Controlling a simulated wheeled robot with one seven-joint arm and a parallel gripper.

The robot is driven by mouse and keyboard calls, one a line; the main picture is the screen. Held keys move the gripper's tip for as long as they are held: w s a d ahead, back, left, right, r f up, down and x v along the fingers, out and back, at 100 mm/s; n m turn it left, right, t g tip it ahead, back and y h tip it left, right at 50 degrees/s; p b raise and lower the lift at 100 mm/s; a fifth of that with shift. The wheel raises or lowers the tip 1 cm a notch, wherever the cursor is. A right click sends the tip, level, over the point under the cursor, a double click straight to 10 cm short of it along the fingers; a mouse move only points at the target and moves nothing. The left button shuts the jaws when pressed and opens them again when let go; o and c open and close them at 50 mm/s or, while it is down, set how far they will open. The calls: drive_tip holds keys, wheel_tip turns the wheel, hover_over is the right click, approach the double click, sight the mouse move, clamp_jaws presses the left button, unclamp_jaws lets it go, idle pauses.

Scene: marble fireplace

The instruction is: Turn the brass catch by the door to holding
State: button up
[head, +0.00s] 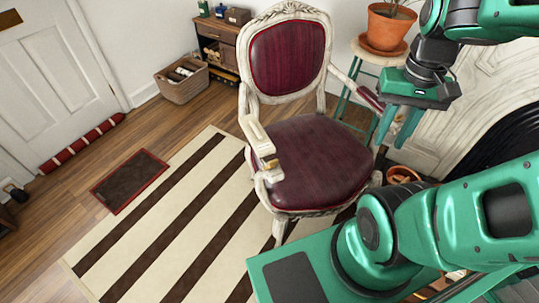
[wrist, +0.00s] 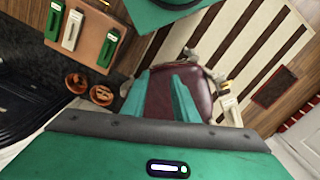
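My gripper (head: 395,128) is open and empty, with its two green fingers apart above the right side of the chair. The fingers also show in the wrist view (wrist: 163,100), in front of the dark red seat. A small yellowish, brass-like piece (head: 270,164) shows at the front of the chair's left armrest. I cannot tell whether it is the catch, and no catch is clear beside the door.
The carved chair (head: 315,150) stands on a striped rug (head: 150,225). A potted plant (head: 388,28) stands on a stool behind my gripper. A basket (head: 182,82) is by the back wall. A brown board (wrist: 92,40) with several slotted plates and terracotta bowls (wrist: 101,95) are upper left in the wrist view.

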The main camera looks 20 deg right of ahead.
drive_tip(key=shift+w, duration=0.1)
drive_tip(key=n+h, duration=0.4)
drive_tip(key=n, duration=1.6)
hover_over(273, 161)
drive_tip(key=s+d, duration=0.2)
drive_tip(key=d, duration=0.1)
wheel_tip(273, 161, down, 10)
drive_tip(key=f, duration=0.1)
drive_tip(key=w+a+f+n, duration=0.2)
drive_tip(key=a+f+n, duration=0.3)
drive_tip(key=a, duration=0.2)
drive_tip(key=shift+t+h, duration=0.3)
drive_tip(key=shift+h, duration=0.1)
drive_tip(key=x, duration=1)
drive_tip(key=shift+s+a+f, duration=0.1)
drive_tip(key=shift+s+a, duration=0.05)
drive_tip(key=shift+a, duration=0.05)
drive_tip(key=shift+c, duration=0.7)
clamp_jaws()
